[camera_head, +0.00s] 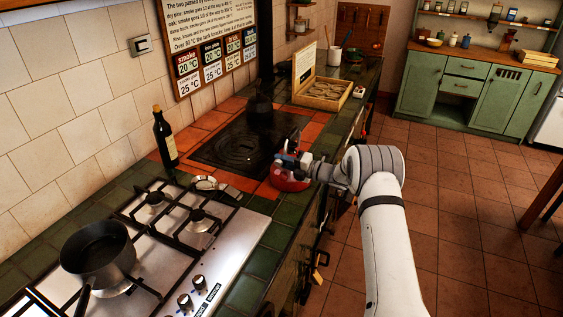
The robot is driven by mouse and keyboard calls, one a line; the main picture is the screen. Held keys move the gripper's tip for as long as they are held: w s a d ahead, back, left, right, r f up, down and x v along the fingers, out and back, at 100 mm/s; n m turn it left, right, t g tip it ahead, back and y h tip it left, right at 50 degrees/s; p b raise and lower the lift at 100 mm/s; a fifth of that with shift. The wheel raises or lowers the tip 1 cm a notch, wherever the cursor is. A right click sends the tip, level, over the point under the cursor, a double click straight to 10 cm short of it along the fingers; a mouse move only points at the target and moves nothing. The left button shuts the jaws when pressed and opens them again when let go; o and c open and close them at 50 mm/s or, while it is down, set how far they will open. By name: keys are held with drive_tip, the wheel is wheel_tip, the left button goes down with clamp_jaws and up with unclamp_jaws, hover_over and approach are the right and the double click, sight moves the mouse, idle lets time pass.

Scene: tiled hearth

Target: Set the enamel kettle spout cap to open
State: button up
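A red, rounded, glossy object, which looks like the enamel kettle (289,181), sits on the orange tiles at the front right edge of the dark hot plate. My gripper (288,162) is right at its top, reaching in from the right. The gripper covers much of the kettle's upper part. I cannot make out the spout cap or its position. The fingers are small and dark here, and I cannot tell whether they are open, shut or touching the kettle.
A dark hot plate (240,145) lies behind the kettle. A bottle (165,138) stands by the wall. A gas hob (205,250) with a dark saucepan (98,255) is at the front left. An open wooden box (322,94) stands farther back.

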drive_tip(key=b+v, duration=0.1)
drive_tip(key=v, duration=0.6)
drive_tip(key=shift+d, duration=0.25)
drive_tip(key=shift+s, duration=0.1)
drive_tip(key=s+r+n+g+h, duration=0.35)
drive_tip(key=s+r+n, duration=0.25)
drive_tip(key=s+n, duration=0.5)
drive_tip(key=s+r+n+g+h, duration=0.35)
drive_tip(key=s+r+n, duration=0.4)
drive_tip(key=s, duration=0.45)
drive_tip(key=s+d+n+t+h, duration=0.1)
drive_tip(key=s+d+n+h, duration=0.4)
drive_tip(key=s+d+n, duration=0.2)
drive_tip(key=s+d+n+t+h, duration=0.2)
drive_tip(key=s+d+n+h, duration=0.2)
drive_tip(key=s+d+n, duration=0.3)
drive_tip(key=s+n, duration=0.5)
drive_tip(key=s, duration=0.3)
drive_tip(key=shift+s+d+t+h, duration=0.2)
drive_tip(key=shift+s+t+h, duration=0.1)
drive_tip(key=shift+s+h, duration=0.1)
